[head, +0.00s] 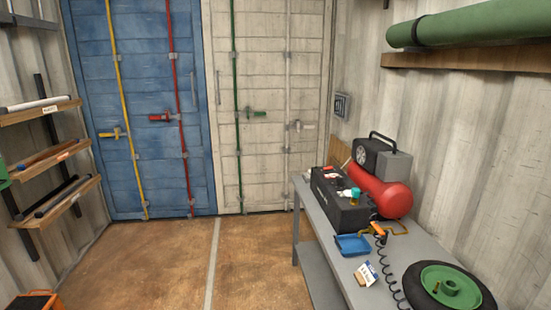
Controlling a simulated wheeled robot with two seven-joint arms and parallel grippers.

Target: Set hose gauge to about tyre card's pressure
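A grey bench (325,250) stands at the right. On it lies a tyre (480,283) with a green wheel hub (440,274), cut off by the bottom edge. A small white card (366,273) with markings lies on the bench left of the tyre; its writing is too small to read. An orange and dark tool (378,230), perhaps the hose gauge, is beside a blue tray (350,245); its reading cannot be made out. A black coiled hose (388,276) runs from near it toward the tyre. A red compressor tank (395,199) stands behind. Neither gripper shows.
A black box (340,207) with small items on top stands at the bench's far end. A green roll (470,27) lies on a wooden shelf (470,62) above. Shelves with rods (40,118) line the left wall. The middle floor (170,260) is clear.

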